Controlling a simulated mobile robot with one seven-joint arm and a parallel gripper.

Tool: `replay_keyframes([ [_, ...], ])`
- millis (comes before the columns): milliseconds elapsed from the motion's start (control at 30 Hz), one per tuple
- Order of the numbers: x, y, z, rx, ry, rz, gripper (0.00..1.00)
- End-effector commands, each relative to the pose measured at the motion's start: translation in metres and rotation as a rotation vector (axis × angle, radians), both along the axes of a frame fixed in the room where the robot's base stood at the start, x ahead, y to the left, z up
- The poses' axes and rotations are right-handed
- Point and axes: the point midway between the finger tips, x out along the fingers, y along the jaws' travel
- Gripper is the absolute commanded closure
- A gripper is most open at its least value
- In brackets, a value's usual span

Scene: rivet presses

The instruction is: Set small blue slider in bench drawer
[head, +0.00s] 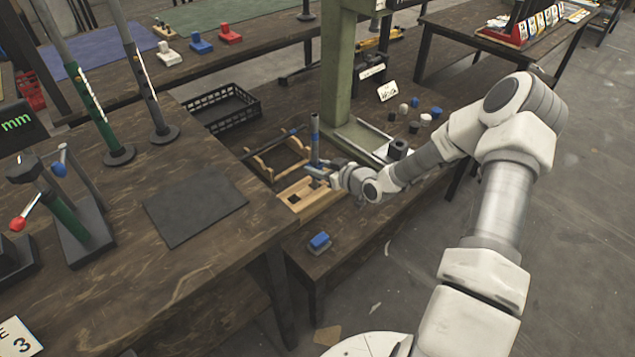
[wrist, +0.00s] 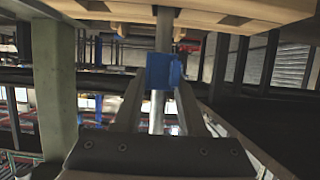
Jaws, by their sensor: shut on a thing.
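My gripper (head: 318,174) is at a wooden block (head: 310,200) on the lower bench. In the wrist view my gripper (wrist: 158,80) is shut on a blue collar (wrist: 162,70) around an upright grey rod (head: 315,140). Whether the rod's end sits in the wooden block is unclear. A small blue piece on a grey base (head: 319,241), possibly the small blue slider, lies at the bench's front edge, apart from my gripper. A blue piece of similar shape (head: 201,43) stands on the back table. I cannot make out a drawer.
A green press column (head: 341,65) stands behind my gripper. A black crate (head: 222,107) and wooden rack (head: 275,157) are to its left. Small black, white and blue parts (head: 415,115) lie to the right. A dark mat (head: 195,205) covers part of the near table.

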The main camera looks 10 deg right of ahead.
Motion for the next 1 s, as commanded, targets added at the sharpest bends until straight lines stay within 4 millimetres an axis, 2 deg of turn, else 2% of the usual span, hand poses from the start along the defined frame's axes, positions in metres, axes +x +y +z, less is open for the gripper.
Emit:
replay_keyframes([
  [167,0.0,0.0,-0.014,0.001,0.001,0.001,1.0],
  [367,0.0,0.001,-0.042,0.0,0.001,0.001,1.0],
  [800,0.0,0.0,-0.048,0.0,0.0,0.001,1.0],
  [833,0.0,0.0,-0.046,0.0,0.0,0.001,0.54],
  [967,0.0,0.0,-0.046,0.0,0.0,0.001,0.31],
  [1000,0.0,0.0,-0.046,0.0,0.0,0.001,0.3],
])
